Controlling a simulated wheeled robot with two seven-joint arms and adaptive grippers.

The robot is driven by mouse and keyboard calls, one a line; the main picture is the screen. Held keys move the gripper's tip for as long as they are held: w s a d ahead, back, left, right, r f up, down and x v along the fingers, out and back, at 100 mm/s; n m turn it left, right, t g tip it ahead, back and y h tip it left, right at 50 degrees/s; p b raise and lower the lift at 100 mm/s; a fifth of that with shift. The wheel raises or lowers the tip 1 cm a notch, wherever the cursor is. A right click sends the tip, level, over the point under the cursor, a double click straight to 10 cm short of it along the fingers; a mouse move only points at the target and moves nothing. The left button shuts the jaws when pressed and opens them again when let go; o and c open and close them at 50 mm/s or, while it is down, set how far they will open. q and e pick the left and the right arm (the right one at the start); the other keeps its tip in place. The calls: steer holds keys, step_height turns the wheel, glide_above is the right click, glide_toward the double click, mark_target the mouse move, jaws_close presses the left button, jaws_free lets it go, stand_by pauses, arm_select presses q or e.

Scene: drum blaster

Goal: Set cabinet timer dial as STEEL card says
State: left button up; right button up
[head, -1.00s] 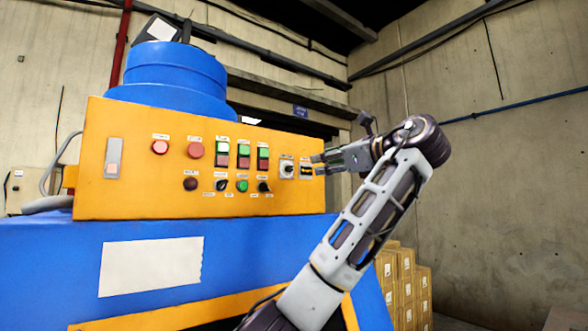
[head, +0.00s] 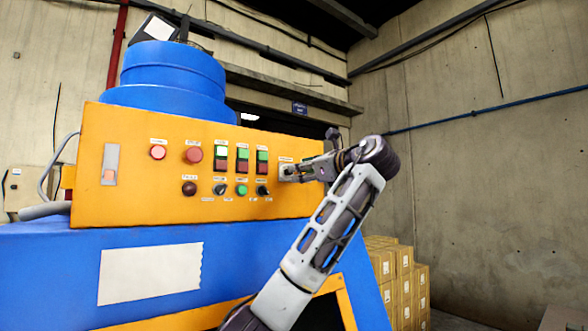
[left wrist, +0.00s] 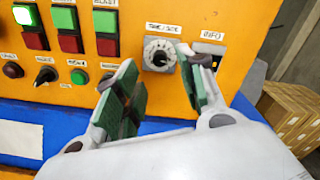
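The orange control panel (head: 130,195) of the cabinet carries the timer dial (left wrist: 159,54), a black knob on a pale plate labelled TIME / SEC. In the head view the dial (head: 288,170) is at the right end of the upper row, partly covered by my gripper. My left gripper (head: 296,172) is at the panel's right side. In the left wrist view, my left gripper (left wrist: 157,66) is open, its green-padded fingers apart with the dial showing between and beyond their tips. Contact with the dial cannot be told. No readable STEEL card is in view. My right gripper is not in view.
An INFO slot (left wrist: 208,55) sits just right of the dial. Red and green buttons (head: 242,158) and small knobs (head: 220,189) lie to its left. A blank white sheet (head: 150,272) is on the blue body. Cardboard boxes (head: 405,275) are stacked at right.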

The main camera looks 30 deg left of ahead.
arm_select(q)
steer(key=p+x, duration=0.1)
steer(key=x, duration=0.3)
steer(key=shift+w+a, duration=0.15)
steer(key=shift+a, duration=0.2)
steer(key=shift+c, duration=0.4)
jaws_close()
